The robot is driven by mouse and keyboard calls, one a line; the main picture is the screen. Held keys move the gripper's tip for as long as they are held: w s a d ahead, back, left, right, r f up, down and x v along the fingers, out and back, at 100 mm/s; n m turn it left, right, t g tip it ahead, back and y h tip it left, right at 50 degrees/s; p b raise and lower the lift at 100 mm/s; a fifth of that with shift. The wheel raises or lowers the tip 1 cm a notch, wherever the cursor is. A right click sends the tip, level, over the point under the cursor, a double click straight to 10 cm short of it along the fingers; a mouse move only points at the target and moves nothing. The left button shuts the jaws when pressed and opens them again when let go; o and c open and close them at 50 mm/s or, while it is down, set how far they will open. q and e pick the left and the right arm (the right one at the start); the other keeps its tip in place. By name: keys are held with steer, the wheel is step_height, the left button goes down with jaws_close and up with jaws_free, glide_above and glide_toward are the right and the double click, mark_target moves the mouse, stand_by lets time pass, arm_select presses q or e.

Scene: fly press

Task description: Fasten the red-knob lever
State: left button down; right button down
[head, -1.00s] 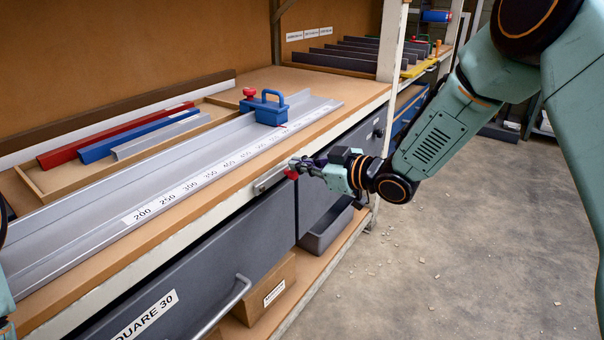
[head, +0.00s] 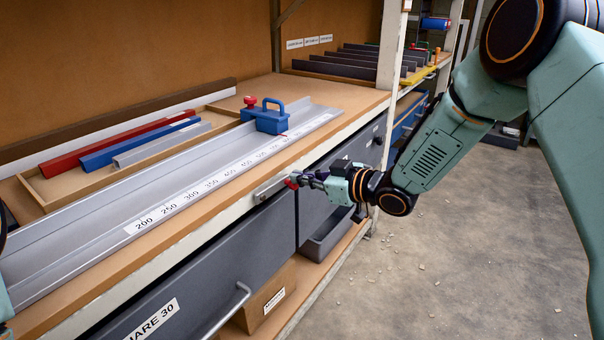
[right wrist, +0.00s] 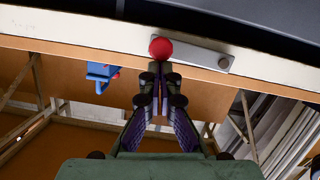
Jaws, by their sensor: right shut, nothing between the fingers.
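The red knob (right wrist: 160,48) stands at the left end of a flat grey metal plate (right wrist: 197,55) on the bench's pale front rail. In the head view the red knob (head: 291,183) and plate (head: 269,188) show on the rail below the ruler scale. My right gripper (right wrist: 159,69) is shut and empty, its fingertips right at the knob; I cannot tell whether they touch it. In the head view the right gripper (head: 303,178) reaches in from the right, partly covering the knob. My left gripper is not in view.
A grey channel (head: 75,255) with a number scale lies along the bench, with a blue block with a handle (head: 270,119) on it. A wooden tray (head: 40,190) holds red, blue and grey bars. A drawer (head: 215,265) with a bar handle is below.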

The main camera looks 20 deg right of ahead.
mark_target(296, 189)
step_height(296, 189, down, 3)
steer(key=m+p, duration=0.1)
steer(key=m+y+p, duration=0.1)
steer(key=m+p, duration=0.1)
steer(key=shift+w+d+f+m+g+p, duration=0.1)
steer(key=shift+d+f+m+g+p, duration=0.1)
steer(key=shift+m+g+p, duration=0.15)
steer(key=s+a+f+m+y+b, duration=0.1)
steer(key=s+a+f+m+y, duration=0.2)
steer(key=f+m, duration=0.4)
steer(key=shift+a+m+g, duration=0.45)
steer(key=shift+a+m, duration=0.2)
steer(key=shift+m, duration=0.5)
steer(key=shift+s+a, duration=0.1)
steer(key=shift+s, duration=0.1)
